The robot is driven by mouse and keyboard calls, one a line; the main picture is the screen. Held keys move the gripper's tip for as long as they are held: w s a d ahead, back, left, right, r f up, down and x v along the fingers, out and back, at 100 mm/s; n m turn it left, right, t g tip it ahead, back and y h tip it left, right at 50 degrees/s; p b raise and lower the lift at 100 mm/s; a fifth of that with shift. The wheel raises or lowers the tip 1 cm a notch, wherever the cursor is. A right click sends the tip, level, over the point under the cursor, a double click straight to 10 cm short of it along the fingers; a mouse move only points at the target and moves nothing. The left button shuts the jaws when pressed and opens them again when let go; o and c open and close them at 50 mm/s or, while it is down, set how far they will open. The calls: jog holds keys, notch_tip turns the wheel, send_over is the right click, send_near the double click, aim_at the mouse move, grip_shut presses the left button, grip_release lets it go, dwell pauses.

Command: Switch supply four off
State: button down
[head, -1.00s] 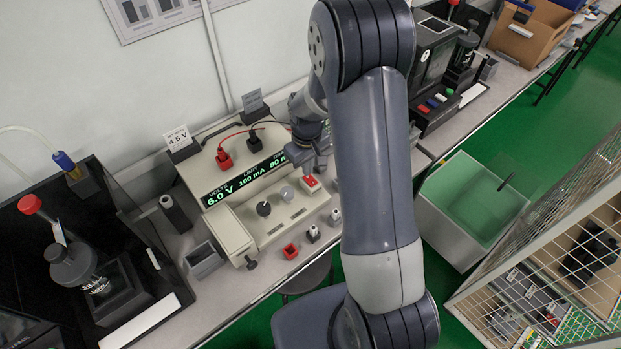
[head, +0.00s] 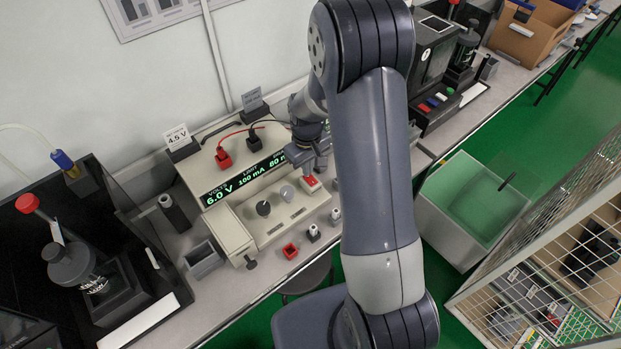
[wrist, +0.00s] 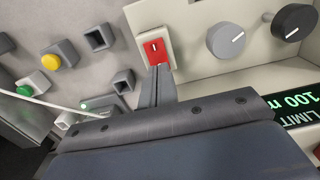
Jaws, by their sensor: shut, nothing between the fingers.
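A cream bench supply (head: 232,232) has a lit green display (head: 245,178) showing 6.0 V and 100 mA, with the rest partly hidden by my gripper. No supply number is readable on it. Its red rocker switch (head: 311,183) is at the right end of the front panel. The switch also shows in the wrist view (wrist: 155,50), in a white frame with a white mark on its upper part. My gripper (wrist: 161,70) is shut and empty, its fingertips at the switch's lower edge in the wrist view. Whether they touch it is unclear. My gripper is also in the head view (head: 309,172).
A grey knob (wrist: 226,40) and a black knob (wrist: 294,22) sit beside the switch. Red and black plugs (head: 223,160) with leads are on top of the supply. Small sockets and buttons, one yellow (wrist: 50,61), lie near.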

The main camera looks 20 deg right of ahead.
jog(key=shift+f+b, duration=0.4)
jog(key=shift+f, duration=0.15)
jog(key=shift+r, duration=0.1)
jog(key=shift+r+p, duration=2.3)
jog(key=shift+r, duration=1.2)
jog(key=shift+f, duration=0.15)
notch_tip(320, 180, down, 7)
jog(key=b, duration=0.4)
jog(key=shift+b, duration=0.4)
jog(key=shift+r, duration=0.2)
jog(key=shift+r, duration=0.1)
